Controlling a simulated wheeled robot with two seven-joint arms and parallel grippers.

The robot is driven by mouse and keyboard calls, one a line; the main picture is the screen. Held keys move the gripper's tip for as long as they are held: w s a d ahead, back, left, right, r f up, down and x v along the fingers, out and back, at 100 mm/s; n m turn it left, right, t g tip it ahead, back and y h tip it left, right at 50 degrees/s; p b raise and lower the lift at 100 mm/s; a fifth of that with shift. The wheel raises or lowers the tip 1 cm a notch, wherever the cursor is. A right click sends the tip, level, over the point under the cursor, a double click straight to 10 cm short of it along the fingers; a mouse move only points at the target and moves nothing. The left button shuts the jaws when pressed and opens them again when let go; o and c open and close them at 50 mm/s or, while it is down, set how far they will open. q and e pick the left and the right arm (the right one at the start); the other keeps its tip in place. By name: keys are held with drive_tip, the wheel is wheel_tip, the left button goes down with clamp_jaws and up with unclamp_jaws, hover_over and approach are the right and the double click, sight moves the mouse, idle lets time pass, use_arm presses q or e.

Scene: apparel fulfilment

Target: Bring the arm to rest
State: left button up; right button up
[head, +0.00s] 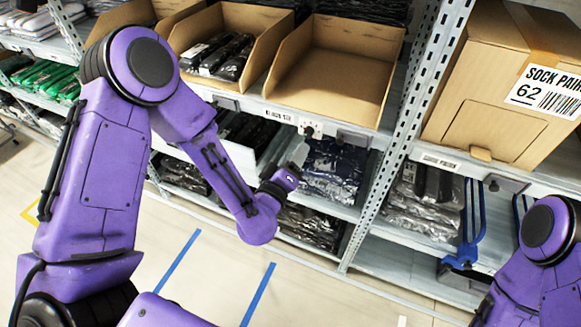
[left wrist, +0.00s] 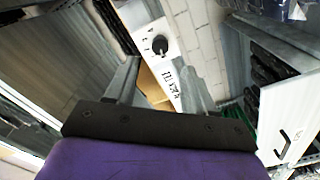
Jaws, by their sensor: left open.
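My left arm (head: 105,150) comes in from the left in the head view, bent down and back up toward the shelf. My left gripper (head: 298,154) is small there, in front of the rack below the upper shelf edge. The left wrist view shows its two grey fingers (left wrist: 160,68) apart, with nothing between them. A white shelf-edge strip with a black knob (left wrist: 160,45) shows beyond the fingers. My right arm (head: 545,250) shows at the lower right; its gripper is out of the picture.
An empty cardboard bin (head: 330,75) and a bin of black packs (head: 220,55) stand on the upper shelf. Dark bagged garments (head: 335,165) lie below. A perforated rack post (head: 395,150) and a sock carton (head: 500,90) are right. Floor with blue tape (head: 258,295) is open in front.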

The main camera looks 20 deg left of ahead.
use_arm(q)
drive_tip(key=s, duration=0.3)
drive_tip(key=shift+s+a+b, duration=0.1)
drive_tip(key=shift+s+b, duration=0.2)
drive_tip(key=shift+b, duration=0.05)
drive_tip(key=s+a+f+m+g+y, duration=0.15)
drive_tip(key=s+f+g, duration=0.25)
drive_tip(key=f, duration=0.4)
drive_tip(key=s+a+f+m+g, duration=0.1)
drive_tip(key=s+a+f+g, duration=0.25)
drive_tip(key=f, duration=0.55)
drive_tip(key=s+a+f+g, duration=0.2)
drive_tip(key=s+f, duration=0.1)
drive_tip(key=s, duration=0.3)
drive_tip(key=s+a+f+g+y, duration=0.1)
drive_tip(key=s+a+f+g, duration=0.2)
drive_tip(key=s, duration=0.3)
drive_tip(key=s+a+f+m+g+y, duration=0.1)
drive_tip(key=s+a+f+g, duration=0.1)
drive_tip(key=s+f, duration=0.3)
drive_tip(key=shift+s+a, duration=0.25)
drive_tip(key=shift+s, duration=0.5)
drive_tip(key=shift+y, duration=0.25)
